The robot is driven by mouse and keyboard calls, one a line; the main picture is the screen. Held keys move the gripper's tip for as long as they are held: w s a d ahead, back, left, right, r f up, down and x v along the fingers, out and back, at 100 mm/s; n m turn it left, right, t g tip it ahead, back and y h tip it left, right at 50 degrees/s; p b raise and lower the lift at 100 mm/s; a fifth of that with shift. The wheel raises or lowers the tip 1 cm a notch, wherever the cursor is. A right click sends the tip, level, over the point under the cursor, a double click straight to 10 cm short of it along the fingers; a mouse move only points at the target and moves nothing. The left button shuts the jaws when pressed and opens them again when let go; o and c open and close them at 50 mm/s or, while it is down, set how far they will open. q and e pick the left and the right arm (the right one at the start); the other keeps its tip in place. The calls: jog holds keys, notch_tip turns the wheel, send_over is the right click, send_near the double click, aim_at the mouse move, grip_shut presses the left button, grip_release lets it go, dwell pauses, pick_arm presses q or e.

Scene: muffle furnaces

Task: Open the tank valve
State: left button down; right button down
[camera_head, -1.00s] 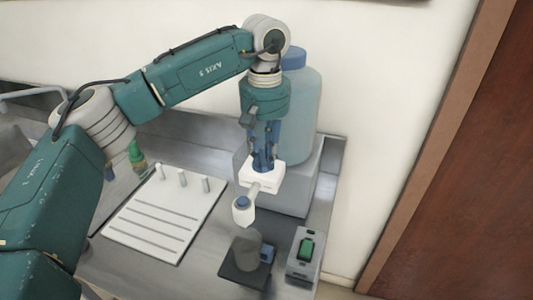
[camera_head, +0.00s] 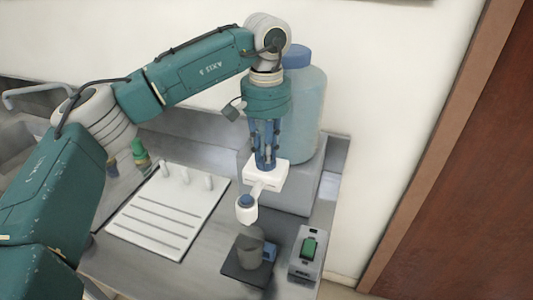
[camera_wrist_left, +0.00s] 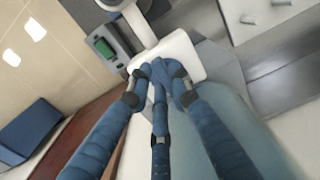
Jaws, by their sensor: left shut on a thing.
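The tank (camera_head: 308,115) is a translucent pale blue vessel with a blue cap, standing upright on a grey stand against the wall. The tank valve (camera_head: 272,176) is a white block at the tank's front with a white spout and a blue-topped round end. My left gripper (camera_head: 265,165) points down at the valve, its blue fingers shut on it. In the left wrist view the fingertips (camera_wrist_left: 158,70) meet at the white valve (camera_wrist_left: 187,56). The fingers hide the part they grip. My right gripper is not in view.
A grey cup (camera_head: 250,250) stands on a dark plate below the spout. A grey box with a green switch (camera_head: 309,247) stands to its right. A white slotted board (camera_head: 150,225) with 3 pegs lies to the left. A brown door is at the far right.

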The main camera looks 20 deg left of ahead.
pick_arm(q)
jog(key=shift+w+r, duration=0.1)
jog(key=shift+r, duration=0.05)
jog(key=c, duration=1.6)
grip_release()
jog(key=shift+o, duration=0.2)
notch_tip(320, 180, up, 12)
